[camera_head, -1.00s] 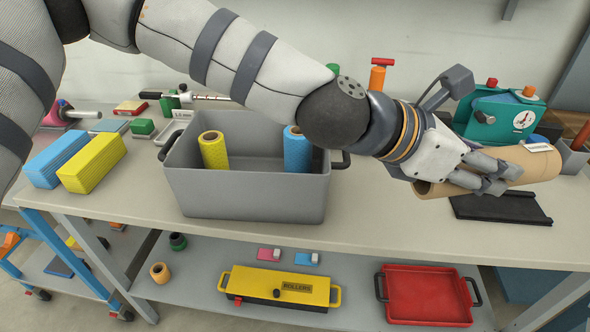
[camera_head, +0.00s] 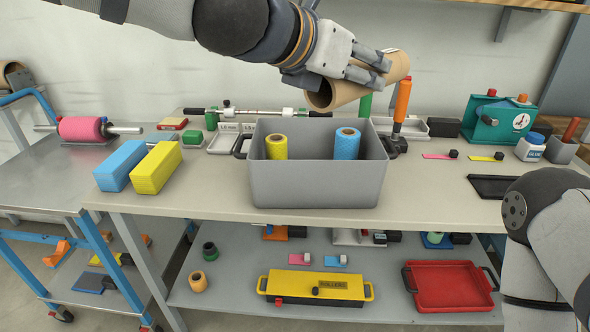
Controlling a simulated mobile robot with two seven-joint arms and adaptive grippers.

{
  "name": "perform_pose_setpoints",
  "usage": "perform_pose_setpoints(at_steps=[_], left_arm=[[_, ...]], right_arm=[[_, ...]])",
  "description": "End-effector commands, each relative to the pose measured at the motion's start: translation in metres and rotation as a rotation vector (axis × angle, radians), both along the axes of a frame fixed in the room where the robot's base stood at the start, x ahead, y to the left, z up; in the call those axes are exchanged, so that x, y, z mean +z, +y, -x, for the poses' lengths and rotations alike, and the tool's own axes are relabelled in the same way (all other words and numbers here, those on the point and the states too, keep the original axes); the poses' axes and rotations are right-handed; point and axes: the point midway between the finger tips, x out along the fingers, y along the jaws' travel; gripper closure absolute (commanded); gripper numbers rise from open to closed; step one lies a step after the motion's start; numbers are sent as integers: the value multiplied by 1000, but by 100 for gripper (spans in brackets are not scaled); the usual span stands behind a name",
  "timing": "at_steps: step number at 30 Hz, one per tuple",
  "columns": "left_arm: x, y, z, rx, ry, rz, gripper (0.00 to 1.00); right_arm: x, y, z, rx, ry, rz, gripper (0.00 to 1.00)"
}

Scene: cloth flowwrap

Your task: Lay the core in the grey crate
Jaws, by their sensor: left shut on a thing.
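The core (camera_head: 345,92) is a brown cardboard tube with an open end facing left and down. My left gripper (camera_head: 378,69) is shut on it and holds it tilted in the air, above and a little right of the crate. The grey crate (camera_head: 315,184) stands on the bench with its top open. A yellow roll (camera_head: 276,147) and a blue roll (camera_head: 347,144) stand upright in it; its floor is hidden by the front wall. My right arm shows at the lower right, but its gripper is out of view.
An orange-handled tool (camera_head: 402,100) stands behind the crate's right side. A blue block (camera_head: 122,166) and a yellow block (camera_head: 157,167) lie to the left. A teal device (camera_head: 499,118) and a white glue pot (camera_head: 530,148) stand at right.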

Motion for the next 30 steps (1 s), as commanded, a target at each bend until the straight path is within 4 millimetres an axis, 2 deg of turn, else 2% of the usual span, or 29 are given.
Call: perform_pose_setpoints(at_steps=[1,7,9,12,16,18,22,30], left_arm=[[-16,9,-15,6,15,1,87],[-49,42,-72,6,19,0,87],[-69,49,-84,3,24,2,87],[-86,57,-97,3,20,2,87],[-95,63,-106,2,12,0,87],[-107,68,-114,3,13,0,87],[-130,67,-112,1,14,-1,87],[-128,66,-111,1,4,-1,87]], right_arm=[[-6,0,6,0,23,0,60],[-20,0,20,0,74,0,60],[-26,0,27,0,98,0,60],[-32,0,33,1,118,0,60],[-35,0,36,1,128,1,60],[-39,0,39,1,140,0,60],[-44,0,44,2,157,0,60],[-43,0,44,2,154,1,60]])
